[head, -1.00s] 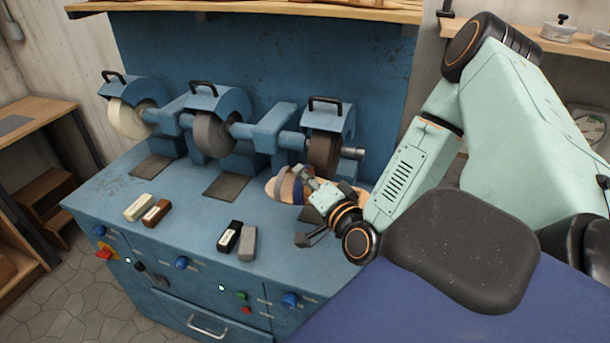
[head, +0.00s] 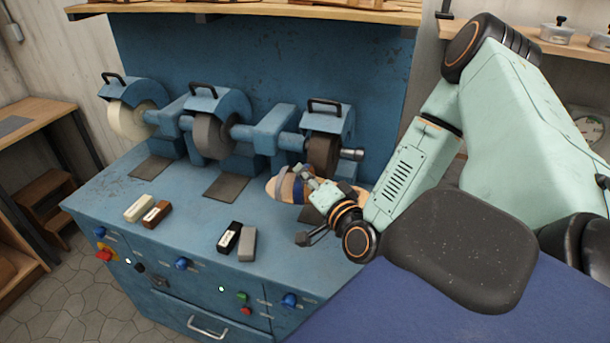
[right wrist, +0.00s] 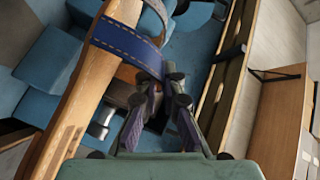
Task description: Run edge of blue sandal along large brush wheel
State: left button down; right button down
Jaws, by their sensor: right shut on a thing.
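The blue sandal (head: 272,188) is held in front of and just below the dark brown wheel (head: 322,155), the rightmost of three wheels. This wheel looks like the brush wheel. I cannot tell whether sandal and wheel touch. My right gripper (head: 306,182) is shut on the sandal. In the right wrist view the sandal's tan sole (right wrist: 82,90) and stitched blue strap (right wrist: 125,44) lie left of the gripper's fingers (right wrist: 170,88), with the strap reaching toward the fingertips. The exact grip is partly hidden. My left gripper is not in view.
A white wheel (head: 128,120) and a grey wheel (head: 212,136) stand to the left on the blue bench (head: 185,205). Pale (head: 139,208), brown (head: 157,214), black (head: 229,237) and grey (head: 247,244) blocks lie near its front. A shaft end (head: 352,154) sticks out right of the dark wheel.

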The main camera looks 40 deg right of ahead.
jog(key=shift+s+d+r, duration=0.1)
jog(key=shift+s+d, duration=0.05)
dwell(0.5)
jog(key=shift+s+d+p, duration=0.25)
jog(key=shift+s+p, duration=0.3)
jog(key=shift+p, duration=0.25)
jog(key=shift+s+d+p, duration=0.15)
jog(key=shift+s+p, duration=0.1)
jog(key=shift+p, duration=0.05)
jog(key=shift+s+d, duration=0.1)
jog(key=shift+s, duration=0.1)
jog(key=shift+s+d+p, duration=0.1)
jog(key=shift+s+p, duration=0.15)
jog(key=shift+p, duration=0.15)
jog(key=shift+s+d+r+p, duration=0.1)
jog(key=shift+s+d+p, duration=0.25)
jog(key=shift+s+p, duration=0.35)
jog(key=shift+s+d+p, duration=0.35)
jog(key=shift+s+p, duration=0.25)
jog(key=shift+s, duration=0.2)
dwell(0.4)
jog(key=shift+w+d, duration=0.1)
jog(key=shift+d, duration=0.05)
dwell(0.9)
jog(key=shift+s+d+p, duration=0.2)
jog(key=shift+s+p, duration=0.25)
dwell(0.4)
jog(key=shift+s+d, duration=0.2)
jog(key=shift+s, duration=0.1)
